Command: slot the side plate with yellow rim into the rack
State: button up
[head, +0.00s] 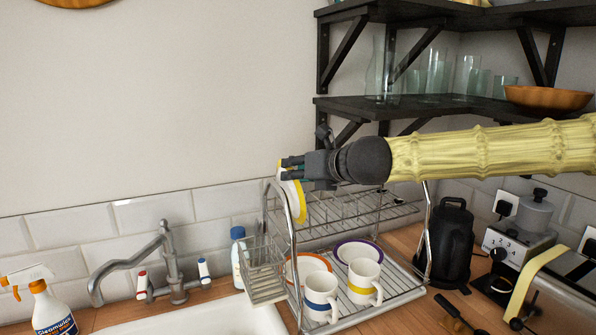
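The side plate with yellow rim (296,203) is upright, seen nearly edge-on, at the left end of the wire dish rack (432,237). My gripper (290,169) reaches in from the right and is closed on the plate's upper part. The plate's lower edge overlaps the rack's left end frame in the picture; I cannot tell whether it touches the rack. The rack's upper tier, with its row of wire dividers (345,207), lies to the right of the plate and looks empty.
The lower tier holds an orange-rimmed plate, a purple-rimmed plate (358,246), a blue-banded mug (320,297) and a yellow-banded mug (363,281). A cutlery basket (263,272) hangs left. Dark shelves (440,107) with glassware are above my arm. A black kettle (452,245) stands right.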

jog(key=shift+d, duration=0.1)
jog(key=v, duration=0.7)
jog(key=shift+s+r, duration=0.15)
jog(key=shift+s, duration=0.05)
jog(key=shift+d, duration=0.2)
